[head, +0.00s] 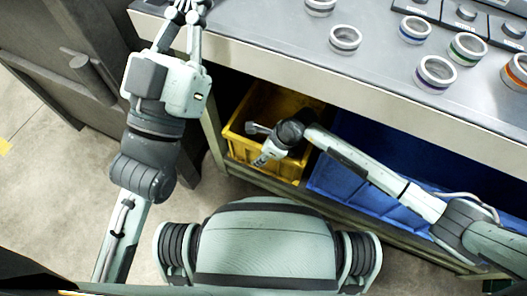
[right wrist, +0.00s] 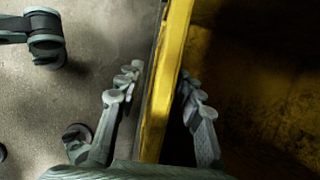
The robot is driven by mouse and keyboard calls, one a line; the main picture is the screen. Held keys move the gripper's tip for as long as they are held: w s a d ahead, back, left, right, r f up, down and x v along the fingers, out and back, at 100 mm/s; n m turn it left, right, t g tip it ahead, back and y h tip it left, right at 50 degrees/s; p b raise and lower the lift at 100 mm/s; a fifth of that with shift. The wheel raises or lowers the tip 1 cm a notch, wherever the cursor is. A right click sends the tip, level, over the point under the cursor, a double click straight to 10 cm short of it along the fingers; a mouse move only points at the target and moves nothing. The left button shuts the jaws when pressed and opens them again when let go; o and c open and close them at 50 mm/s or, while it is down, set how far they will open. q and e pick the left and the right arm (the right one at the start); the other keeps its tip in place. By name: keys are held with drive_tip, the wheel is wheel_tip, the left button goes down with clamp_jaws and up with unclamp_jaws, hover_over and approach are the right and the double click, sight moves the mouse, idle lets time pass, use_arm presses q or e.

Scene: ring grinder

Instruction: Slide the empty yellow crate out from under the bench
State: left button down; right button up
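The yellow crate (head: 236,139) sits on the low shelf under the bench, and its visible inside looks empty. My right gripper (head: 265,155) is at the crate's near side. In the right wrist view, the gripper (right wrist: 158,75) has one finger on each side of the crate's wall (right wrist: 165,80). The fingers are spread, with a visible gap between the left finger and the wall. My left gripper (head: 187,14) is over the bench's left front corner at the top edge of the head view; its fingertips are not clear.
A blue crate (head: 335,193) stands right of the yellow one under the bench (head: 300,52). Several metal rings, such as a purple-banded one (head: 435,74), stand on the bench top. A bench leg (head: 213,138) is left of the crate. A dark cabinet (head: 75,65) stands at left.

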clamp_jaws()
drive_tip(key=shift+s, duration=0.1)
idle(0.5)
